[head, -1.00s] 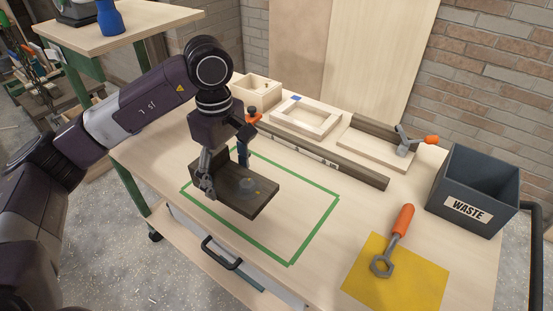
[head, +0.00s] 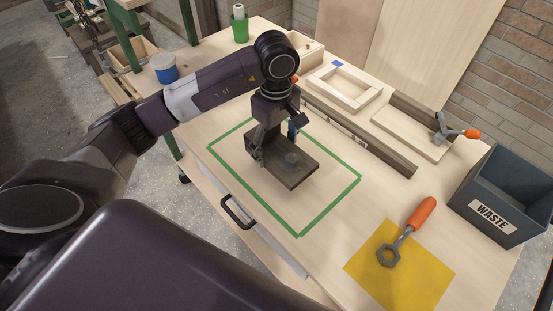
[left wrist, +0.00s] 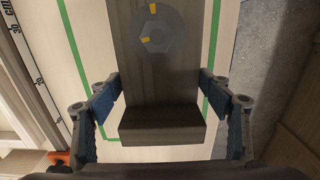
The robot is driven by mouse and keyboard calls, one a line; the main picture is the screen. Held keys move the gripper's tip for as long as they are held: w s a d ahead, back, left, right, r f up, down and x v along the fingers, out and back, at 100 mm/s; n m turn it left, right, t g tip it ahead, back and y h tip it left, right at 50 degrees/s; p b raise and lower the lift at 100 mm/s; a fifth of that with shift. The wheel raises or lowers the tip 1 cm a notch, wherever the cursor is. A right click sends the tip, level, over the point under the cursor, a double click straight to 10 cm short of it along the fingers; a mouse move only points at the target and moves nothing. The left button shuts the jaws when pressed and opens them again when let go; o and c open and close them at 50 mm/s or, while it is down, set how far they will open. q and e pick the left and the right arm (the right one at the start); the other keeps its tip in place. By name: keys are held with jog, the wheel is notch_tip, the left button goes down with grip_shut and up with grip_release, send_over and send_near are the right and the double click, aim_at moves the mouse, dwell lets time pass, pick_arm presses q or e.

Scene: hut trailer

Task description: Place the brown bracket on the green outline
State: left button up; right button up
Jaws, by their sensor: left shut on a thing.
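The brown bracket (head: 298,177) is an L-shaped dark wooden piece with a grey hexagonal part bearing yellow marks on its flat plate. My left gripper (head: 276,148) is shut on it near its upright end, one finger on each side. In the left wrist view the bracket's end block (left wrist: 162,125) sits between the two blue-padded fingers (left wrist: 160,95). The green outline (head: 330,207) is a taped rectangle on the workbench. The bracket is over the area inside it, towards the back left. I cannot tell whether it touches the bench. My right gripper is not in view.
A brown rail (head: 370,143) and wooden frame (head: 345,100) lie behind the outline. A clamp with an orange handle (head: 455,132) is at the back right. A wrench (head: 406,235) lies on a yellow mat (head: 370,272), near the grey waste bin (head: 480,177). The outline's front right interior is clear.

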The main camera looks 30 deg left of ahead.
aim_at(276, 162)
pick_arm(q)
notch_tip(276, 162, down, 6)
jog(key=shift+f+p, duration=0.25)
jog(key=shift+p, duration=0.15)
jog(key=shift+f, duration=0.2)
jog(key=o, duration=1.5)
jog(key=shift+c, duration=0.2)
jog(key=shift+r, duration=0.1)
